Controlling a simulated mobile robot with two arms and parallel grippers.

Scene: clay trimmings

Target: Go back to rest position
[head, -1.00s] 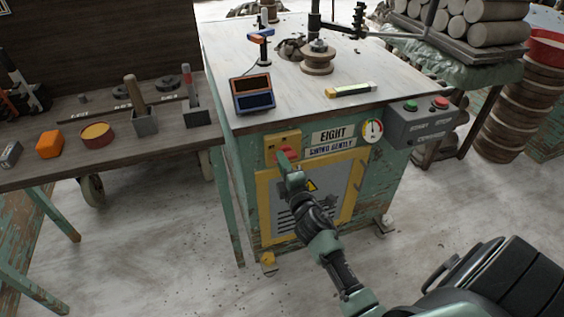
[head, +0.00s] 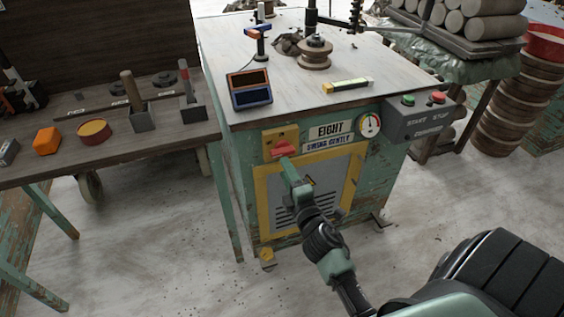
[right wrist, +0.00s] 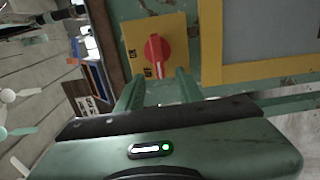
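My right gripper (head: 287,165) is in front of the green cabinet, just below the red rotary switch (head: 284,149) on its yellow plate (head: 270,137). In the right wrist view the two fingers (right wrist: 159,76) stand apart with nothing between them. The red switch (right wrist: 157,50) is just beyond the fingertips, and its white mark points toward the gripper. A gap between the fingers and the switch is hard to judge. My left gripper is not in view.
A start/stop box (head: 425,118) sticks out at the cabinet's right. A tool bench (head: 110,148) stands left. Floor in front is clear.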

